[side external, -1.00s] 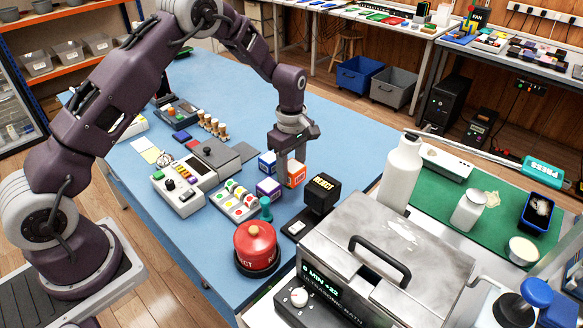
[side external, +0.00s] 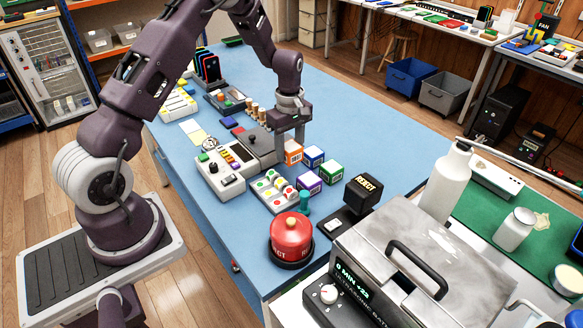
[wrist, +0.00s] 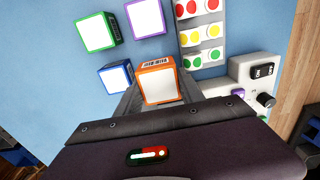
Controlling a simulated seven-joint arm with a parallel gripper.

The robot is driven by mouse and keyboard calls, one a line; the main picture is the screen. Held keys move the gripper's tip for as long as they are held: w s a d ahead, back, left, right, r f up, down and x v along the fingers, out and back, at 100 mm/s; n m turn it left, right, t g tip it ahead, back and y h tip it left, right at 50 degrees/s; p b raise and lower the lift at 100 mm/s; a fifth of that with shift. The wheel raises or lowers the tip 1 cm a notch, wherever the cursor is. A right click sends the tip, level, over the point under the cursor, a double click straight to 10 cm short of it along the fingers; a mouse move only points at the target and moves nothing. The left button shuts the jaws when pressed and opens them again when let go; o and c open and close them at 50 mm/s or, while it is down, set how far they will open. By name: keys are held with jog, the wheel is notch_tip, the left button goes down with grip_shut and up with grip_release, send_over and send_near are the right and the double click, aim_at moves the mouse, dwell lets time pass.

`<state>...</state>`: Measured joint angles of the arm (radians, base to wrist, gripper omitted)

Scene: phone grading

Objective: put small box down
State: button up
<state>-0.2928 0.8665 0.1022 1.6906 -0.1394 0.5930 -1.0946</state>
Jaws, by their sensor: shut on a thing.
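My gripper (side external: 290,142) points down and is shut on the small orange box (side external: 293,155). In the wrist view the orange box (wrist: 158,84) sits between the two fingers, white face towards the camera. Its underside is hidden, so I cannot tell whether it touches the blue table. A blue box (side external: 313,157) stands close to its right in the side view. A purple box (side external: 308,183) and a green box (side external: 331,172) stand nearby, all apart from the gripper.
A tray of coloured buttons (side external: 272,190) and a grey control unit (side external: 226,172) lie near the gripper. A red REJECT button (side external: 291,238) and a black REJECT block (side external: 361,193) stand nearer the front. The blue table (side external: 370,120) is clear behind the boxes.

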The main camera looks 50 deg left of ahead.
aim_at(290, 173)
notch_tip(290, 173, down, 6)
jog(key=shift+r, duration=0.25)
jog(key=shift+f, duration=0.15)
jog(key=o, duration=1.1)
